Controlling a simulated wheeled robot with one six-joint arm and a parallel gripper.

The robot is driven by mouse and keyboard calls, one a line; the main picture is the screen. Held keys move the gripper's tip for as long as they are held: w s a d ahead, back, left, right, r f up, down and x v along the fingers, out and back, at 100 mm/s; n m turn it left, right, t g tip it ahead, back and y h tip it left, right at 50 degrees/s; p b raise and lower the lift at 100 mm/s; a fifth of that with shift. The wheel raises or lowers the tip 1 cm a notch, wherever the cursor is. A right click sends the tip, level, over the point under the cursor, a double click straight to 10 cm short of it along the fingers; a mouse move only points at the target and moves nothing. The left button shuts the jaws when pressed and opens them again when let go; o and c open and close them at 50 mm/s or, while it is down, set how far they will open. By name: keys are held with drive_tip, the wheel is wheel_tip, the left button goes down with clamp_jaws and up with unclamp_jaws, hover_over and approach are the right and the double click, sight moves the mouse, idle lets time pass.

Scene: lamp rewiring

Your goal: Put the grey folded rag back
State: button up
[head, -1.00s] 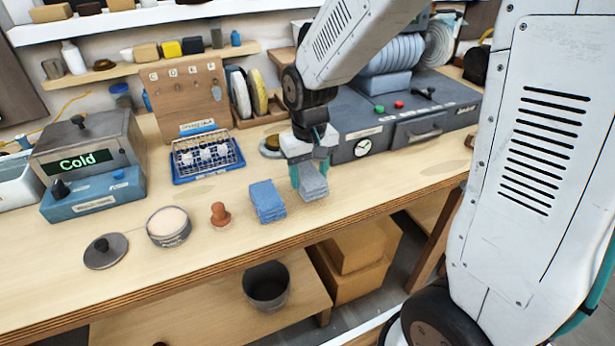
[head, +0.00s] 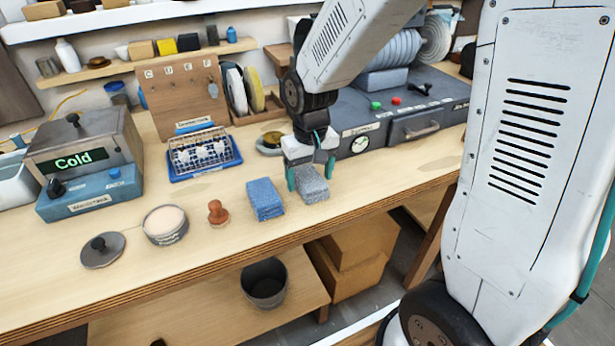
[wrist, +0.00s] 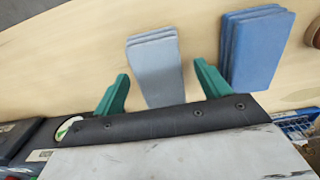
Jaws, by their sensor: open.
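The grey folded rag (head: 313,185) lies on the wooden bench, just right of the blue folded rag (head: 265,200). My gripper (head: 308,182) is open right by the grey rag, with its teal fingers apart. In the wrist view the grey rag (wrist: 154,62) lies between and just beyond the open fingertips of my gripper (wrist: 160,80), with no visible grip on it. The blue rag (wrist: 256,45) lies just outside the right-hand finger in that view.
A brown stamp-like knob (head: 218,212), a round tin (head: 166,225) and a dark lid (head: 102,250) stand left of the rags. A wire basket (head: 203,152) and a grey machine (head: 400,125) stand behind. The bench's front edge (head: 330,222) is close.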

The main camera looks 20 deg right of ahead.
sight(310, 179)
wheel_tip(310, 179, up, 11)
drive_tip(key=s+d+r, duration=0.1)
drive_tip(key=s+r, duration=0.1)
drive_tip(key=s, duration=0.8)
drive_tip(key=s+d+r+t, duration=0.1)
drive_tip(key=s+r, duration=0.2)
drive_tip(key=s, duration=0.8)
drive_tip(key=shift+s+d, duration=0.25)
drive_tip(key=shift+s, duration=0.05)
